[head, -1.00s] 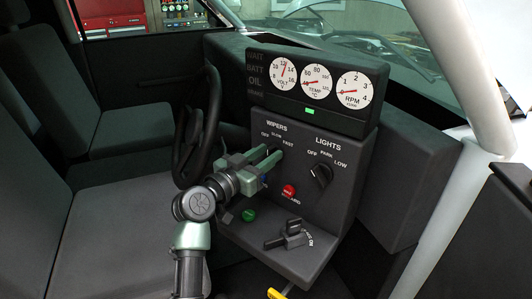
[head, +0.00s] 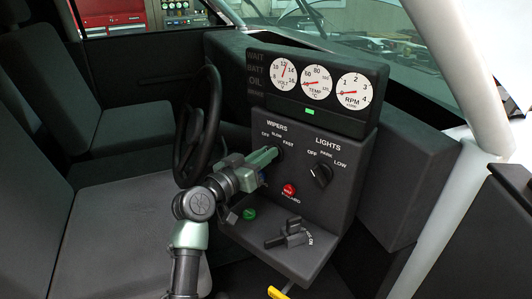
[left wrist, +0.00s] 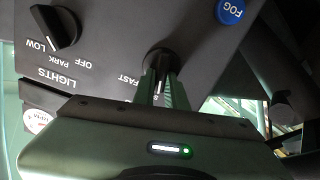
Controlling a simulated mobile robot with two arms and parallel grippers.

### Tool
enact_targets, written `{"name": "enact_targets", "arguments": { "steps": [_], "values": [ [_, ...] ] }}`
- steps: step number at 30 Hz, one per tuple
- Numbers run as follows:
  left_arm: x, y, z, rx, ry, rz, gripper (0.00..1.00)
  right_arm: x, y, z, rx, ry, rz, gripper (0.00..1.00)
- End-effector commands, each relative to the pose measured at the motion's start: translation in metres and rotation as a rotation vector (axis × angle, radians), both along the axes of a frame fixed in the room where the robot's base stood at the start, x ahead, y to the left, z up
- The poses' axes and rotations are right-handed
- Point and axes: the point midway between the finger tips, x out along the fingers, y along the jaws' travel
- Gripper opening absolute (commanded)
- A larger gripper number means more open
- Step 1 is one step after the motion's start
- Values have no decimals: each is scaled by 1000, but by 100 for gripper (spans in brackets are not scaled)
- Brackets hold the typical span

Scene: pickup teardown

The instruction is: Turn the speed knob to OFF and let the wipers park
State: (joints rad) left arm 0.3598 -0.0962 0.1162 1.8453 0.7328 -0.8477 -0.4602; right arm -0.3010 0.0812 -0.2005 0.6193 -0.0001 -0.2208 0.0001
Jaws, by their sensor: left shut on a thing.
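The WIPERS speed knob (left wrist: 158,57) is a dark round knob on the dash panel, with OFF, SLOW and FAST printed around it. My left gripper (left wrist: 160,80) is shut on it, fingers reaching up from below in the left wrist view. In the head view my left gripper (head: 274,156) comes from the left and hides most of the knob. Which mark the knob points at cannot be told. A thin dark wiper arm (head: 310,14) shows through the windshield at the top, raised at a slant. My right gripper is not in view.
The LIGHTS knob (head: 320,175) is right of the wiper knob, with the red HAZARD button (head: 289,189) below. A blue FOG button (left wrist: 231,11) shows in the left wrist view. A green button (head: 249,213) and a lever (head: 288,236) sit lower. The steering wheel (head: 202,125) stands left.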

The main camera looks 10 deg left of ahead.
Motion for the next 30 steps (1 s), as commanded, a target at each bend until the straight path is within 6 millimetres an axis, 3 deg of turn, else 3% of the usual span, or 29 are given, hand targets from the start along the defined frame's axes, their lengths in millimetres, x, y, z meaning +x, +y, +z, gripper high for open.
{"name": "enact_targets", "arguments": {
  "steps": [15, 30],
  "values": [
    [2, 4, -1, -336, 166, 1, 0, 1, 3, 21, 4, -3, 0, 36],
    [2, 5, -2, -440, 214, 0, 0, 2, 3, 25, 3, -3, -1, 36]
  ]
}}
